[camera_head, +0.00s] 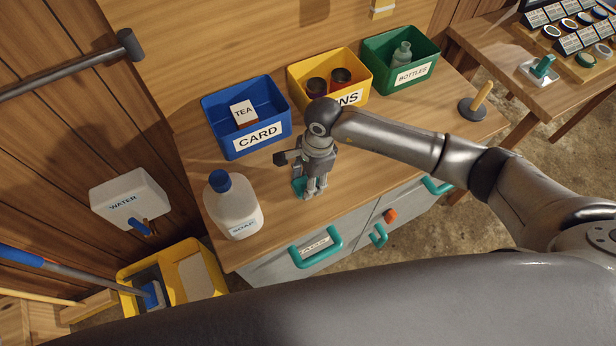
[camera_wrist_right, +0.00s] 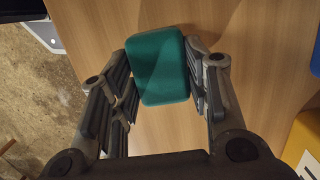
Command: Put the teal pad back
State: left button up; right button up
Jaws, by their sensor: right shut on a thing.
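The teal pad (camera_wrist_right: 158,66) is between the fingers of my right gripper (camera_wrist_right: 160,85) in the right wrist view, and the fingers are shut on it. In the head view a small part of the pad (camera_head: 299,187) shows beside the right gripper (camera_head: 313,190), over the front part of the wooden counter. Most of the pad is hidden there by the fingers. I cannot tell if the pad touches the counter. My left gripper is not in view.
On the counter (camera_head: 400,130) stand a blue CARD bin (camera_head: 225,137), a yellow bin with two cans (camera_head: 300,78), a green BOTTLES bin (camera_head: 385,85) and a white soap bottle (camera_head: 236,212). Drawers with teal handles (camera_head: 318,258) are below. A side table (camera_head: 480,50) stands at the right.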

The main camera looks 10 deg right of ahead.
jog(key=shift+f, duration=0.25)
jog(key=o, duration=1)
jog(key=shift+r, duration=0.15)
jog(key=shift+c, duration=0.2)
jog(key=shift+r, duration=0.25)
notch_tip(320, 180, up, 12)
jog(key=d+b, duration=0.1)
jog(key=b, duration=0.1)
jog(key=shift+w+d+f, duration=0.15)
jog(key=shift+w+d, duration=0.1)
jog(key=shift+d, duration=0.15)
